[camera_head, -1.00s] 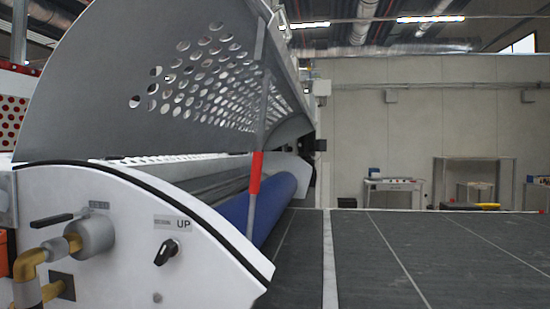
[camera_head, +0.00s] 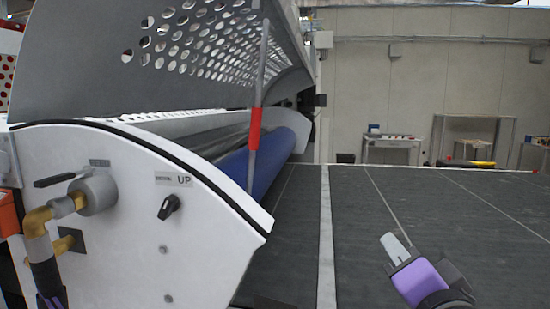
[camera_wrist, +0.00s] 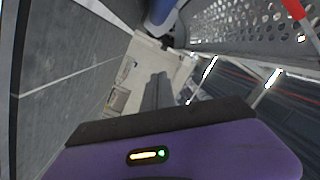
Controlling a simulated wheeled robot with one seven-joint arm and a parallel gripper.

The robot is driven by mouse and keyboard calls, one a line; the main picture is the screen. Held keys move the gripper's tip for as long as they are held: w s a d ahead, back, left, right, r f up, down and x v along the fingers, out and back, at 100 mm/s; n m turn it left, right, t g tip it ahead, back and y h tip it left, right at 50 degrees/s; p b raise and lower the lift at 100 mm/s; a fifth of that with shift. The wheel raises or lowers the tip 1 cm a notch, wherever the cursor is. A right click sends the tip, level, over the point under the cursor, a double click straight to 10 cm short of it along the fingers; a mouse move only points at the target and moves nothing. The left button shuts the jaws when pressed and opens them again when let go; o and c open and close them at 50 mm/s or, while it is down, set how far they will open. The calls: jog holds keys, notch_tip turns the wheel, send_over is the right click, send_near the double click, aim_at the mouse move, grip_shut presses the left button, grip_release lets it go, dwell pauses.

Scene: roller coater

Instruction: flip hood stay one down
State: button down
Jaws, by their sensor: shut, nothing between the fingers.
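The hood stay (camera_head: 254,128) is a thin grey rod with a red grip. It stands near upright between the raised perforated hood (camera_head: 205,50) and the machine's side edge. Its red part also shows at the top right of the wrist view (camera_wrist: 293,8). My gripper (camera_head: 391,246), purple with a grey tip, is at the lower right of the head view, over the dark belt. It is shut and empty, well to the right of the stay and apart from it.
The white side panel (camera_head: 120,220) carries a black UP switch (camera_head: 169,207), a lever valve (camera_head: 92,193) and a brass pipe. A blue roller (camera_head: 270,160) lies under the hood. The dark conveyor belt (camera_head: 380,200) is clear around my gripper. Benches stand far behind.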

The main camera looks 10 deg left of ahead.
aim_at(258, 122)
jog(key=s+a+r+m+g+y, duration=0.1)
jog(key=a+r+y, duration=0.3)
jog(key=r, duration=0.5)
jog(key=s+a+r+m+g+y, duration=0.1)
jog(key=s+a+r+m+y, duration=0.1)
jog(key=a+r, duration=0.5)
notch_tip(258, 122, up, 3)
jog(key=shift+a+r+m+y+p, duration=0.25)
jog(key=shift+m+y+p, duration=0.2)
jog(key=shift+m+y, duration=0.35)
jog(key=shift+w, duration=0.1)
jog(key=s+a+p+x, duration=0.1)
jog(key=p+x, duration=0.3)
jog(key=x, duration=0.8)
jog(key=shift+a, duration=0.9)
jog(key=shift+a+r, duration=0.1)
jog(key=shift+r, duration=0.05)
